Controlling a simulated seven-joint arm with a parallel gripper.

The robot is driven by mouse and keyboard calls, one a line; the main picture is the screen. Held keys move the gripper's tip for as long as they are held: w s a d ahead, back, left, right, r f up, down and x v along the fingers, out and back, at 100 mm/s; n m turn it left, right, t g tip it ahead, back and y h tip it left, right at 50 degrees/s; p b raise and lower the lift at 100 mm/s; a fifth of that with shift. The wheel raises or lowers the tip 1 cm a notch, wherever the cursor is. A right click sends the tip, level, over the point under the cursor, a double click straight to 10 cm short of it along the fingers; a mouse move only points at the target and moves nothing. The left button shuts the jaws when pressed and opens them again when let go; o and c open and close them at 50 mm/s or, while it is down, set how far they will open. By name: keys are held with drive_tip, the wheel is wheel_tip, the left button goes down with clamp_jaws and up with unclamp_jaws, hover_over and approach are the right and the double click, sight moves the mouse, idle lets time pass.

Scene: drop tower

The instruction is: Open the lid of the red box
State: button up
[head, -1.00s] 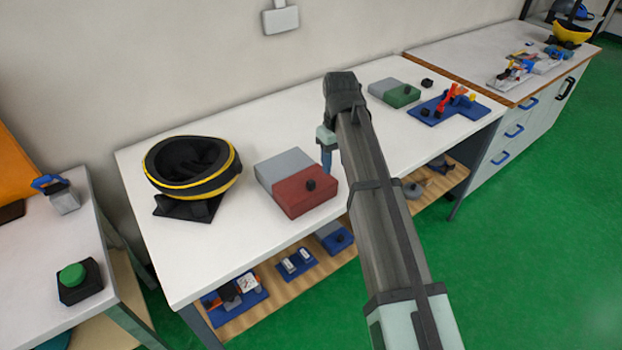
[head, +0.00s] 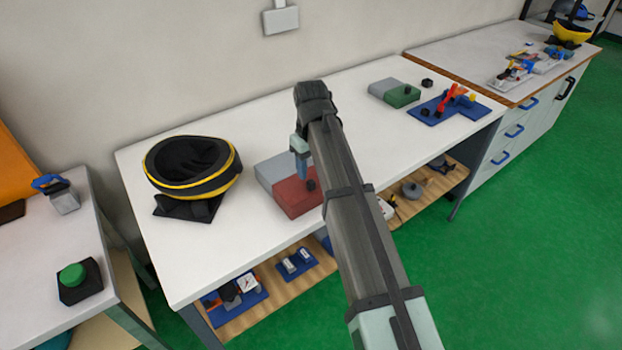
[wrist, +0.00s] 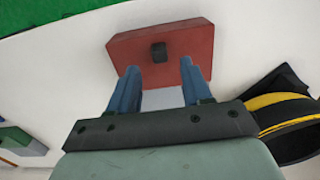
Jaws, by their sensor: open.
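The red box is a low block on the white table, with a red lid (head: 297,199) over its front part and a grey part (head: 272,169) behind. A small black knob (head: 311,185) sits on the red lid. In the wrist view the red lid (wrist: 188,45) and its black knob (wrist: 159,52) lie ahead of the fingertips. My gripper (head: 302,175) is over the box; its blue fingers (wrist: 158,72) are open and apart, with nothing between them. The knob is just beyond the fingertips. Whether the fingers touch the box is unclear. My arm hides the lid's right end in the head view.
A black and yellow round padded item (head: 192,167) stands on the table left of the box. A green and grey box (head: 402,94) and a blue base with orange parts (head: 452,104) stand at the right. The white table (head: 340,100) is bare behind my arm.

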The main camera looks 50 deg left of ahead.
sight(311, 181)
drive_tip(key=shift+f, duration=2.5)
drive_tip(key=shift+c, duration=0.4)
clamp_jaws()
